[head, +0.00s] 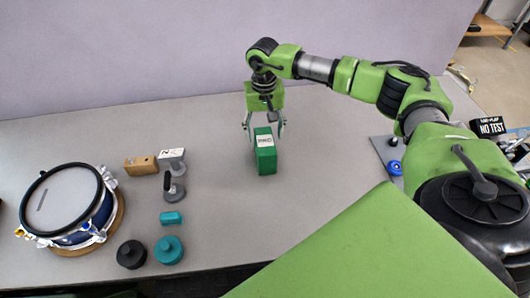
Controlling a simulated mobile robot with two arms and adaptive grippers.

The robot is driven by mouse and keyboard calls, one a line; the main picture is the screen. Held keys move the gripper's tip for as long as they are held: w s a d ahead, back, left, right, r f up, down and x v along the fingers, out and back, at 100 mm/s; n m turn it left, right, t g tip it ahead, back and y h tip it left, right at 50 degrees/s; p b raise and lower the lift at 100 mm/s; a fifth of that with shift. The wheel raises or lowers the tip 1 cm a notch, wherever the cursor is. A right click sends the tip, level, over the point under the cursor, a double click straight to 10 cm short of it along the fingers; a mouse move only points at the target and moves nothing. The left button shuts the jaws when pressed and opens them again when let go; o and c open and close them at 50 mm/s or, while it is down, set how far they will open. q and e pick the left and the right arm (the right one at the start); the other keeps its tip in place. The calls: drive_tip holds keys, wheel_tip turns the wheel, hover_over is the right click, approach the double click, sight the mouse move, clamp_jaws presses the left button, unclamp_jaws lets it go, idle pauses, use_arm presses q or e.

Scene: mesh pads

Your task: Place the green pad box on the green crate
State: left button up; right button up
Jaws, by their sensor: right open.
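A small green box (266,158) with a white label on its upper part stands upright on the grey table, right of the middle. My right gripper (264,126) reaches down from above, at the top of the box. Its two fingers are spread, one on each side of the box top, with a gap visible. I cannot tell whether either finger touches the box. No green crate can be made out apart from this box. My left gripper is not in view.
A drum (68,203) on a round wooden base stands at the left. A wooden block (141,166), grey metal pieces (174,187), a teal block (171,218), a black knob (131,254) and a teal knob (168,249) lie beside it. Bare table (222,205) separates them from the box.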

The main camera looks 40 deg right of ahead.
sight(264, 139)
wheel_tip(264, 139, down, 3)
drive_tip(key=shift+f+b, duration=0.1)
drive_tip(key=shift+b, duration=0.45)
drive_tip(key=f, duration=0.1)
drive_tip(key=f+b, duration=0.1)
drive_tip(key=f, duration=0.1)
drive_tip(key=f+b, duration=0.1)
drive_tip(key=f, duration=0.1)
drive_tip(key=shift+s+a+f, duration=0.15)
drive_tip(key=shift+s, duration=0.25)
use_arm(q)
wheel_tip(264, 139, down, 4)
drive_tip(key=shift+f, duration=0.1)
use_arm(e)
drive_tip(key=c, duration=1.4)
drive_tip(key=shift+c, duration=0.8)
drive_tip(key=shift+r, duration=0.2)
